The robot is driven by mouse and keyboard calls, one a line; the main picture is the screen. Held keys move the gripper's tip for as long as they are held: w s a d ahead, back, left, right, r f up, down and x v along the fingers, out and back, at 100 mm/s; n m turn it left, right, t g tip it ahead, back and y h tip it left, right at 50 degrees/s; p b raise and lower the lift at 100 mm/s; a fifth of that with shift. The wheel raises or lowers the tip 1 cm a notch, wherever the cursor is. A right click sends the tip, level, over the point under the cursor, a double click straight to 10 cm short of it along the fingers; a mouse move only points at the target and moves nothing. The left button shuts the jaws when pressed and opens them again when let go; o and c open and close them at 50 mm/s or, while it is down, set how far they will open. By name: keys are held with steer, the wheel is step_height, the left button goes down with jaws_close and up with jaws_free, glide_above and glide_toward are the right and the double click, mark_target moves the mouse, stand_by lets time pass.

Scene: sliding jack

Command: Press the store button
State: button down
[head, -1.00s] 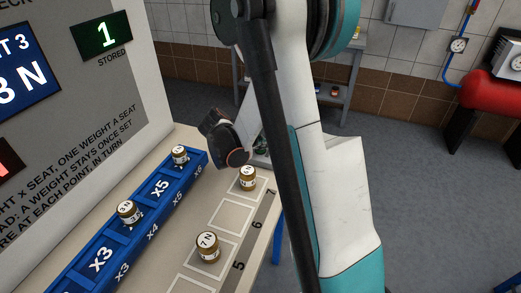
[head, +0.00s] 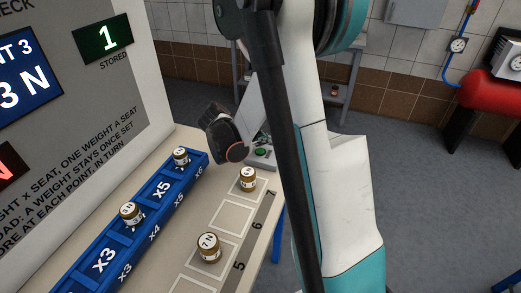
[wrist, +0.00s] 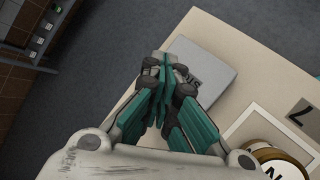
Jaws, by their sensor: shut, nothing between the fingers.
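The store button is a green button (head: 261,153) on a small grey box (head: 266,161) at the far end of the bench, partly behind my arm in the head view. In the wrist view the grey box (wrist: 215,68) with partly visible lettering lies below my gripper (wrist: 164,65). My gripper is shut and empty, and its fingers cover the button there. I cannot tell whether the fingertips touch it. The green display (head: 102,38) reads 1 stored.
A blue seat rail (head: 140,215) holds two brass weights, at left. Weights marked 7 N (head: 208,247) and another (head: 248,179) stand on marked squares on the cream bench (head: 195,215). A large panel (head: 120,75) rises behind the rail. A red tank (head: 489,98) stands far right.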

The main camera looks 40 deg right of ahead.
mark_target(262, 152)
steer(key=shift+r+p, duration=1.25)
steer(key=shift+r, duration=0.9)
steer(key=shift+f, duration=0.1)
steer(key=s+a+r+m+t+y, duration=0.2)
steer(key=s+a, duration=0.4)
steer(key=a, duration=0.3)
steer(key=s+a+r+m+t+y, duration=0.2)
steer(key=s+a+r+m+y, duration=0.2)
steer(key=a, duration=0.5)
steer(key=s+a+r+m+t+y, duration=0.2)
steer(key=s+a+r+m+y, duration=0.1)
steer(key=s+a+r, duration=0.3)
steer(key=s+a+m, duration=0.1)
steer(key=s+a, duration=0.1)
steer(key=a, duration=0.1)
steer(key=shift+s, duration=0.15)
